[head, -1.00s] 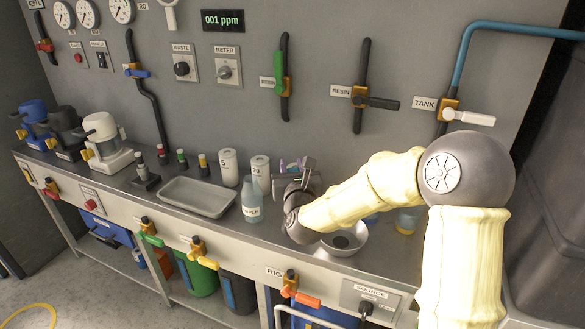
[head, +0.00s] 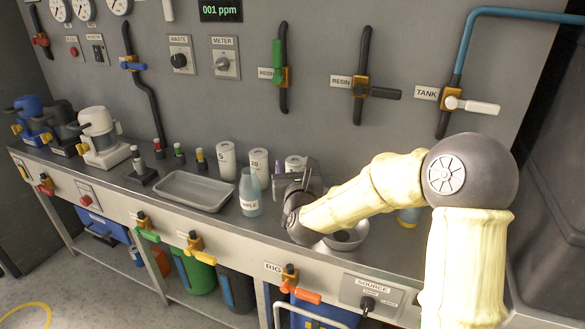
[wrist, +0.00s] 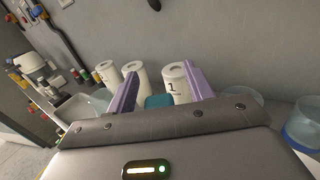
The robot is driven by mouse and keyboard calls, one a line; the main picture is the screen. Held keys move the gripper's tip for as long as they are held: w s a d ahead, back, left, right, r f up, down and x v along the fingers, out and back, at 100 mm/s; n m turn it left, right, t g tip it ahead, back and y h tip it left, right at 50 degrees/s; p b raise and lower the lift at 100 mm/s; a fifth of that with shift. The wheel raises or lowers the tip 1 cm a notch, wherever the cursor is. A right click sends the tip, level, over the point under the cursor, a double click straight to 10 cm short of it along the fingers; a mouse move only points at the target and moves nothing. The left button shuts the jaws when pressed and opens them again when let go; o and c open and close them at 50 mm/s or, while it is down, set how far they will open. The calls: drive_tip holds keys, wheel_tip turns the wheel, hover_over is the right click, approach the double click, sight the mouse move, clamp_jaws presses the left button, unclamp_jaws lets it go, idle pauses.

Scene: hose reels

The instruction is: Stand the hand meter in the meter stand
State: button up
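I cannot pick out the hand meter with certainty. A small teal thing (wrist: 158,101) shows between my fingers in the wrist view, apart from both; it is too little seen to name. A dark block (head: 143,179) on the bench left of the tray has a small upright piece on it; I cannot tell whether it is the meter stand. My gripper (wrist: 160,88) has its two purple fingers spread apart, with canister 1 (wrist: 175,82) beyond them. In the head view my gripper (head: 302,172) is low over the bench behind the bowl, its fingertips partly hidden.
A sample bottle (head: 250,193), a grey tray (head: 195,207), a bowl (head: 352,238) and canisters 5 (head: 226,160) and 20 (head: 258,165) crowd around my gripper. Small capped bottles (head: 179,153) stand behind the tray. Valves (head: 361,90) line the wall. Handles project from the bench front.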

drive_tip(key=shift+s+a, duration=0.15)
drive_tip(key=shift+s, duration=0.1)
drive_tip(key=s+d+b, duration=0.3)
drive_tip(key=s+b, duration=0.3)
drive_tip(key=s, duration=1)
drive_tip(key=shift+s, duration=0.35)
drive_tip(key=shift+d, duration=0.1)
idle(0.9)
